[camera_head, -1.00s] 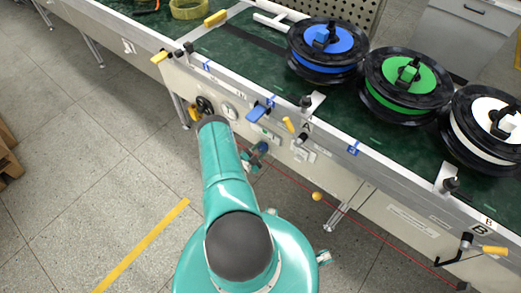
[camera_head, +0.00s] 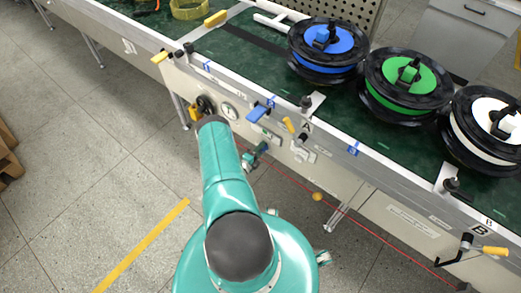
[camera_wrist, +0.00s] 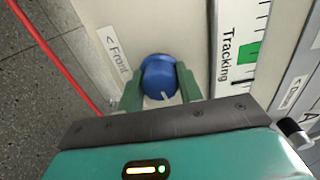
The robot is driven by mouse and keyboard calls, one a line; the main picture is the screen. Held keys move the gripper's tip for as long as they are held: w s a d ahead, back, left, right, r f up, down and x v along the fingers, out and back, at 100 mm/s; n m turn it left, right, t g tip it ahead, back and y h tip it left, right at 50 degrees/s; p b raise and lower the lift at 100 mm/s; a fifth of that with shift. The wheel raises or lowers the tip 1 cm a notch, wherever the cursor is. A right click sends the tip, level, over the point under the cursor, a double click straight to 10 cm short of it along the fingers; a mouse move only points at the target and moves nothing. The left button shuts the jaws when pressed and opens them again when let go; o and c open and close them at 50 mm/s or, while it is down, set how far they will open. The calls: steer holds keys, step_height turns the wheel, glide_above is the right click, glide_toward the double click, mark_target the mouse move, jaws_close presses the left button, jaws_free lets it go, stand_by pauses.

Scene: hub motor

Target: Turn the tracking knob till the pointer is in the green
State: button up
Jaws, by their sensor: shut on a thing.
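The blue tracking knob (camera_wrist: 160,75) sits on the pale front panel in the wrist view, with a white line on its lower side. My gripper (camera_wrist: 159,82) has its two green fingers on either side of the knob and is shut on it. To the right is the tracking scale (camera_wrist: 229,60), with a green zone (camera_wrist: 248,53). A thick black mark, seemingly the pointer, lies below the green zone, outside it. In the head view my gripper (camera_head: 254,157) is at the bench's front panel, small, with the knob hard to make out.
Blue (camera_head: 325,43), green (camera_head: 408,78) and white (camera_head: 497,124) spools stand on the bench. A round gauge (camera_head: 229,111) is on the panel left of my gripper. A red line (camera_wrist: 52,50) crosses the wrist view's left side. The floor before the bench is open.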

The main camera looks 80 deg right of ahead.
steer(key=shift+m, duration=0.7)
steer(key=o, duration=1)
steer(key=shift+a, duration=0.1)
steer(key=v, duration=1.3)
steer(key=shift+w+a, duration=0.2)
steer(key=shift+a, duration=0.1)
